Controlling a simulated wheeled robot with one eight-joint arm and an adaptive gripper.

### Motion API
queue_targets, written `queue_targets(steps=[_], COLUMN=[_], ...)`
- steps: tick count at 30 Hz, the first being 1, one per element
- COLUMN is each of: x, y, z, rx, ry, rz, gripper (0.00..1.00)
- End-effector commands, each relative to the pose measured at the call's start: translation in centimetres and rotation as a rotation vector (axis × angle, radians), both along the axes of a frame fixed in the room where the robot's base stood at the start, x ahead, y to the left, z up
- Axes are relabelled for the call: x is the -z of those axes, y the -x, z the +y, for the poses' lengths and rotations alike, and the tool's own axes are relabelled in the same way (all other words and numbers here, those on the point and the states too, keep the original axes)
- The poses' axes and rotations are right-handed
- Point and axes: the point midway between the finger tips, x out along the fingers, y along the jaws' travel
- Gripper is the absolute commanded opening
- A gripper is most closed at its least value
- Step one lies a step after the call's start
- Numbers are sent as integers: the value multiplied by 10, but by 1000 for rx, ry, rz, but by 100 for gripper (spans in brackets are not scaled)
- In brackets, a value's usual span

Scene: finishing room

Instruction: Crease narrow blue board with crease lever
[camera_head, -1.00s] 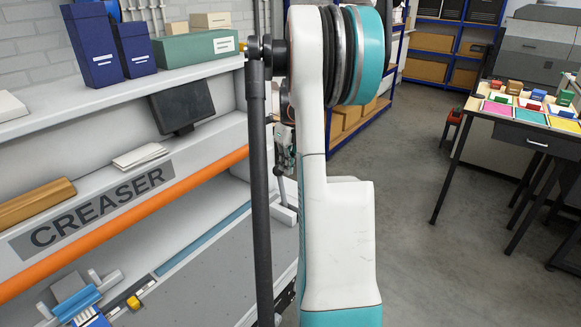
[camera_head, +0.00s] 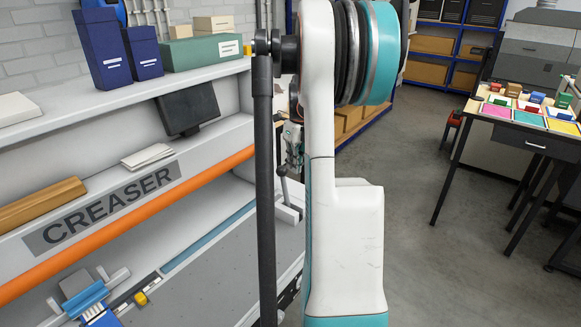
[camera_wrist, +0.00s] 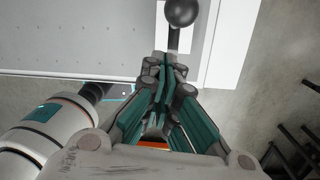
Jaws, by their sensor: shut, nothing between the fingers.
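The creaser (camera_head: 110,207) fills the left of the head view. The crease lever (camera_head: 284,187) shows in part at its right end, behind my arm. In the wrist view the lever's black ball knob (camera_wrist: 181,12) is at the top, on a dark stem. My gripper (camera_wrist: 164,62) is shut and empty, its fingertips just below the knob; I cannot tell whether they touch the lever. In the head view my gripper (camera_head: 293,140) is mostly hidden by my arm. A blue piece (camera_head: 95,313) shows under the blue fixture at lower left; I cannot tell whether it is the narrow blue board.
An orange bar (camera_head: 130,222) runs along the creaser above the grey bed (camera_head: 205,285). A table (camera_head: 520,135) with coloured cards stands at right. The floor between is clear.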

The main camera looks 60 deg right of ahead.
Motion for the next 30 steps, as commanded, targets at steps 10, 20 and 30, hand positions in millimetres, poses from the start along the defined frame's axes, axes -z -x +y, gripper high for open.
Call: queue_targets(steps=[10, 20, 30], x=[-60, -73, -73], y=[-33, -41, -41], z=[-8, -10, -10], rx=[-1, 1, 2], ry=[1, 0, 0], rz=[2, 3, 3], gripper=[0, 0, 0])
